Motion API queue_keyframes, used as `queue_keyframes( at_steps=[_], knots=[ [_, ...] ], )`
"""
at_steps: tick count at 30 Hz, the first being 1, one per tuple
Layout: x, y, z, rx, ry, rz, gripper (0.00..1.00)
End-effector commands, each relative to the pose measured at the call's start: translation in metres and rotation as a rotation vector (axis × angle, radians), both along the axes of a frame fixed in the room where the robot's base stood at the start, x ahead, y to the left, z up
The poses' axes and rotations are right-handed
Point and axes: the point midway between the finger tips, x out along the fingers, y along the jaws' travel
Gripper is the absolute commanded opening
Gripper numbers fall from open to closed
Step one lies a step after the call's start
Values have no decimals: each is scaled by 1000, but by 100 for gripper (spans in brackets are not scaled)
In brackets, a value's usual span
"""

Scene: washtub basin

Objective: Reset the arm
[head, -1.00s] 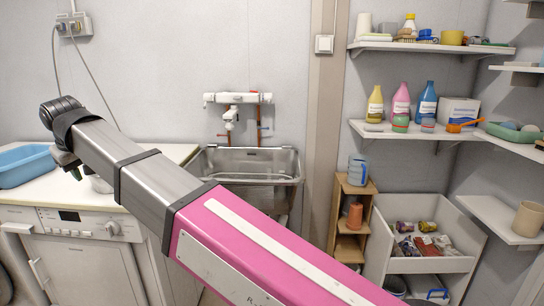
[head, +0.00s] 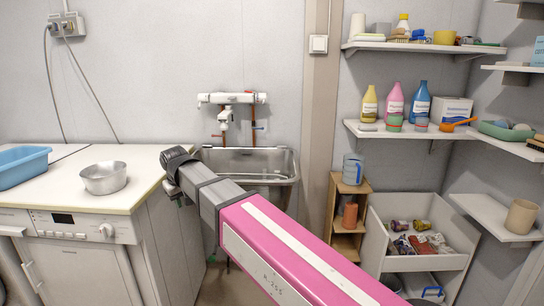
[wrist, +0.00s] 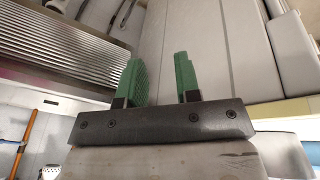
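My gripper (wrist: 157,80) shows in the wrist view with its two green fingers apart and nothing between them. In the head view my pink and grey arm reaches from the lower right toward the middle. Its dark wrist end is in front of the left side of the washtub basin, beside the right edge of the white worktop. The gripper fingers are mostly hidden there behind and below the wrist.
A metal bowl (head: 104,178) and a blue tub (head: 22,166) stand on the worktop (head: 75,206) above a washing machine (head: 70,265). The metal basin (head: 247,163) is at the back wall. A small wooden shelf (head: 349,215) and a white bin (head: 425,264) stand to the right.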

Motion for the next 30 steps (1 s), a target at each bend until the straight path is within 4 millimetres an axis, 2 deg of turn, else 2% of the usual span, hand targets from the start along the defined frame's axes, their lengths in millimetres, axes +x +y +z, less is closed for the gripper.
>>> queue_keyframes(
  at_steps=[1,6,15,23,30],
  knots=[
    [9,-26,-17,-5,14,-34,31],
    [34,-97,-63,-11,51,-132,31],
    [53,-224,-137,-10,119,-308,31],
    [43,-330,-195,1,179,-464,31],
    [15,-420,-241,19,234,-611,31]
  ],
)
